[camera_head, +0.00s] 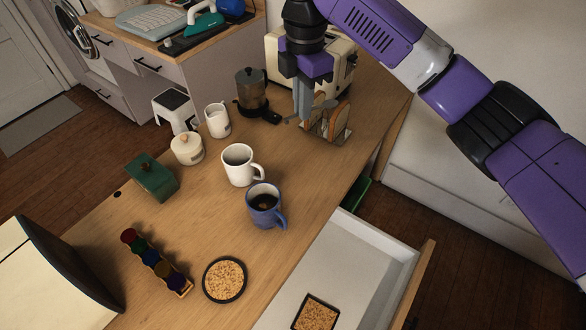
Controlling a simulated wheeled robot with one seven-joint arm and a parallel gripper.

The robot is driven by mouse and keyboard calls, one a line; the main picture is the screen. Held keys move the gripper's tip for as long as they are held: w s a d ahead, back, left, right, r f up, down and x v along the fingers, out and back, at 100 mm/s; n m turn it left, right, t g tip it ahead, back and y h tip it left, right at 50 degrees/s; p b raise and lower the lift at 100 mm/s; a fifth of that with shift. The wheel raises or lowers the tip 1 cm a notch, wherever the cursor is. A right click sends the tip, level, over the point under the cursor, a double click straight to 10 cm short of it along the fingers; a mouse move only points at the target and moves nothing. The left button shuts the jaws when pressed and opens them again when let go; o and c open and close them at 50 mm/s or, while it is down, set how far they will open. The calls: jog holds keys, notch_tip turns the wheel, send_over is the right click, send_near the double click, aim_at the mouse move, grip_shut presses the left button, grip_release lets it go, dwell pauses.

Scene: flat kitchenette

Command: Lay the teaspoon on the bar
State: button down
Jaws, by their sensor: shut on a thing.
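My gripper (309,112) points down over the far right part of the wooden counter (215,205), which seems to be the bar. It is shut on a thin grey piece that looks like the teaspoon (290,122), partly hidden by the fingers. The piece sticks out left of the fingertips, close to a toast rack. I cannot tell whether it touches the counter or the rack.
The toast rack (341,137) with bread and a cream toaster (281,51) stand close to my gripper. A moka pot (251,92), white mug (239,165), and blue mug (265,205) stand to the left. An open drawer (347,262) juts out at the front. Bare wood lies between.

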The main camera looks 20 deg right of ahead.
aim_at(300, 174)
notch_tip(300, 174, down, 20)
dwell(0.6)
jog(key=shift+a+f, duration=0.1)
jog(key=c, duration=2)
grip_release()
jog(key=o, duration=0.4)
jog(key=shift+o, duration=0.2)
notch_tip(300, 174, up, 12)
jog(key=b, duration=0.1)
